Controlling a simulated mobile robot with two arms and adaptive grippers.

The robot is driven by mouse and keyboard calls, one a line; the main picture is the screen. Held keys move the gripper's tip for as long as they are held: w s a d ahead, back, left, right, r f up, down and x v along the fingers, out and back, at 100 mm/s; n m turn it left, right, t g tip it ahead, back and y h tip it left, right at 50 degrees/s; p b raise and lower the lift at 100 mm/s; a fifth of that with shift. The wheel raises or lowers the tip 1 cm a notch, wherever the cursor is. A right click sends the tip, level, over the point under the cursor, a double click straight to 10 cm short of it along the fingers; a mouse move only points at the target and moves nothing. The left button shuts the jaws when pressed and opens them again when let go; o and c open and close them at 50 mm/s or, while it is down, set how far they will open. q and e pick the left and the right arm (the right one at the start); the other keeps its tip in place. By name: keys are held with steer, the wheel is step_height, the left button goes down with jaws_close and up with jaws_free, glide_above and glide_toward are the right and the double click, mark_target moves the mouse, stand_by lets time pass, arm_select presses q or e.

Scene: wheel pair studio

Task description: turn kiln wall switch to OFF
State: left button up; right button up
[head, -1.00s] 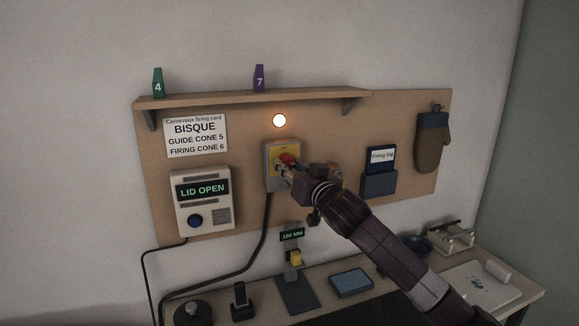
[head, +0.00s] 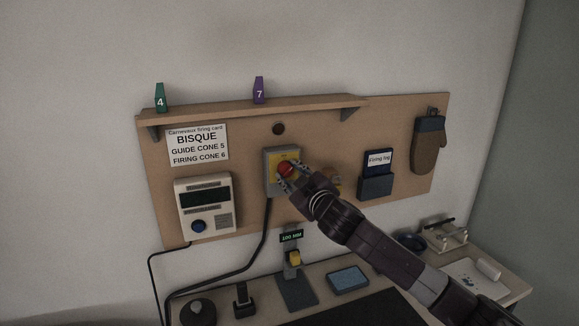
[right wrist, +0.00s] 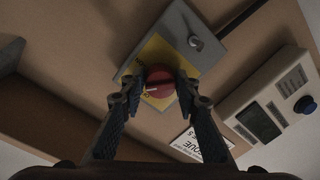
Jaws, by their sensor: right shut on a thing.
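The kiln wall switch is a grey box (head: 270,183) with a yellow plate and a red rotary knob (head: 285,169), mounted on the brown wall board. My right gripper (head: 284,176) is at the switch, its fingers shut on the red knob. In the right wrist view the two fingers (right wrist: 158,92) sit on either side of the red knob (right wrist: 160,83), on the yellow plate (right wrist: 150,62). The position marks are too small to read. My left gripper is not in view.
A controller box (head: 206,207) with a blank display hangs left of the switch. A shelf (head: 250,106) with two numbered cones runs above. A log holder (head: 376,187) and a mitt (head: 429,143) hang to the right. A bench with several items is below.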

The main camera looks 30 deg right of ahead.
steer(key=n+p, duration=0.2)
steer(key=n, duration=0.1)
steer(key=shift+r, duration=0.25)
steer(key=n+p, duration=0.2)
steer(key=n, duration=0.2)
steer(key=shift+f+p, duration=0.1)
steer(key=shift+p, duration=0.25)
steer(key=shift+n+h, duration=0.4)
steer(key=o, duration=1.2)
steer(key=shift+c, duration=0.2)
steer(key=v, duration=1.2)
